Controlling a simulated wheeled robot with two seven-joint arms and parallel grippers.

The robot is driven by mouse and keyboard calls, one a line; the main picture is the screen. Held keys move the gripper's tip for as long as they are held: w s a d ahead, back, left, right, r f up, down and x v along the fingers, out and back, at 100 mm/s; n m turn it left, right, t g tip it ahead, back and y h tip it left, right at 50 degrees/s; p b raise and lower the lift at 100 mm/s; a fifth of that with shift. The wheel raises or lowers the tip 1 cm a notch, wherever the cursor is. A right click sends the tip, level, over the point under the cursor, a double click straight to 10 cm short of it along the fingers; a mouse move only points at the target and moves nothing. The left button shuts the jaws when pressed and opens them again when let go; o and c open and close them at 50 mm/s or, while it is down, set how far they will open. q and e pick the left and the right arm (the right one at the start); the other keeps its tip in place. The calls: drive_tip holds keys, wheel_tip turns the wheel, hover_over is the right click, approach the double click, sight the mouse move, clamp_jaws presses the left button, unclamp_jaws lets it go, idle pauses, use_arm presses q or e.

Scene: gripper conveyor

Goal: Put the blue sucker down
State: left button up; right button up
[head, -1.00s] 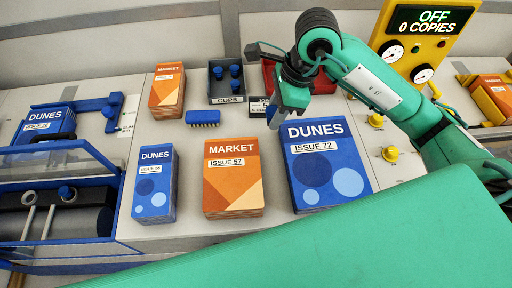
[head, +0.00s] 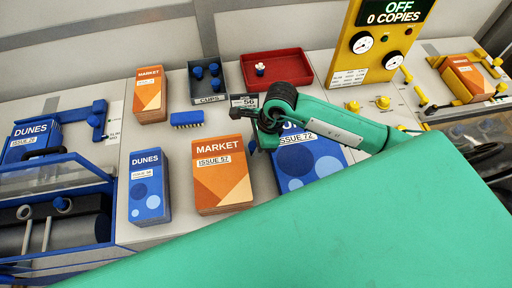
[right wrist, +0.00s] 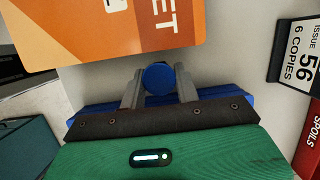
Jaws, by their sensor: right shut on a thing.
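The blue sucker (right wrist: 159,77) shows as a round blue disc in the right wrist view. My right gripper (right wrist: 160,88) is shut on it, with one grey finger on each side. In the head view my right gripper (head: 256,138) is low over the gap between the orange MARKET stack (head: 222,180) and the blue DUNES issue 72 stack (head: 310,165), in front of the ISSUE 56 sign (head: 243,101). The head view mostly hides the held sucker behind my wrist. I cannot tell whether it touches the table. My left gripper is not in view.
The dark CUPS tray (head: 197,95) holds several blue suckers. The red tray (head: 302,82) beside it holds a small pale piece. A blue brush (head: 187,119) and a small DUNES stack (head: 149,190) are at left. A yellow counter panel (head: 366,70) stands at the back.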

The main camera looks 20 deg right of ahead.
drive_tip(key=shift+f, duration=1.55)
drive_tip(key=o, duration=0.9)
drive_tip(key=shift+o, duration=0.2)
drive_tip(key=shift+r, duration=0.1)
